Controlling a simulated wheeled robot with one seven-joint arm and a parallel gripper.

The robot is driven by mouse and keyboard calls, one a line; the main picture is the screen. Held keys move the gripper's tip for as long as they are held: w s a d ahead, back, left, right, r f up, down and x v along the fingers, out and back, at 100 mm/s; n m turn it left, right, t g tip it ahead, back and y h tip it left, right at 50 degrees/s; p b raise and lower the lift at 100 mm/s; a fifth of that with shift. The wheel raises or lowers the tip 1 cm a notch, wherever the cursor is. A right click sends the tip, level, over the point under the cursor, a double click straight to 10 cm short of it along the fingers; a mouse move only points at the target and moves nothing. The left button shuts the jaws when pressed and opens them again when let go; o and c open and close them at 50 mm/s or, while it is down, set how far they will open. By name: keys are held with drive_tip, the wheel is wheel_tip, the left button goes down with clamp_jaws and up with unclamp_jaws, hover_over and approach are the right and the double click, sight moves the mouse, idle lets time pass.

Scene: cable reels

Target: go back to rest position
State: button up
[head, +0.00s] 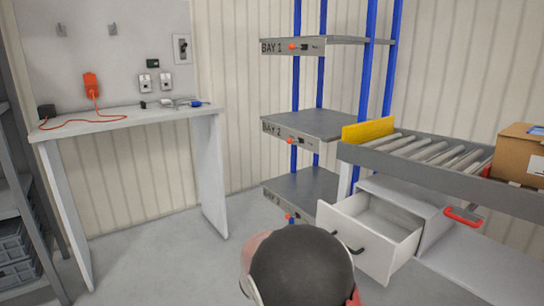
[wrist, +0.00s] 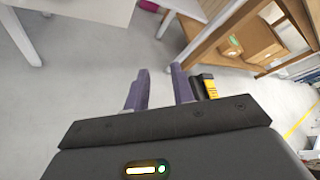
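My gripper (wrist: 160,85) shows in the wrist view with its two purple-grey fingers apart. Nothing is visible between them, only grey floor beyond. In the head view a dark rounded part of my own arm fills the bottom middle, and the fingers cannot be made out there.
In the head view a white workbench (head: 130,119) stands left, a bay rack (head: 310,125) in the middle. A roller conveyor (head: 420,170) and an open, empty-looking drawer (head: 365,235) are right, near my arm. The wrist view shows a wooden shelf (wrist: 215,30) with cardboard boxes (wrist: 258,40).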

drive_tip(key=s+r+m+t+y, duration=0.1)
drive_tip(key=s+r+m+y, duration=0.4)
drive_tip(key=s+m, duration=0.5)
drive_tip(key=s+r+m+t+y, duration=0.2)
drive_tip(key=s+r+m+y, duration=0.4)
drive_tip(key=s+m, duration=0.5)
drive_tip(key=m+y, duration=0.2)
drive_tip(key=m, duration=0.5)
drive_tip(key=shift+s+r, duration=0.15)
drive_tip(key=shift+s, duration=0.05)
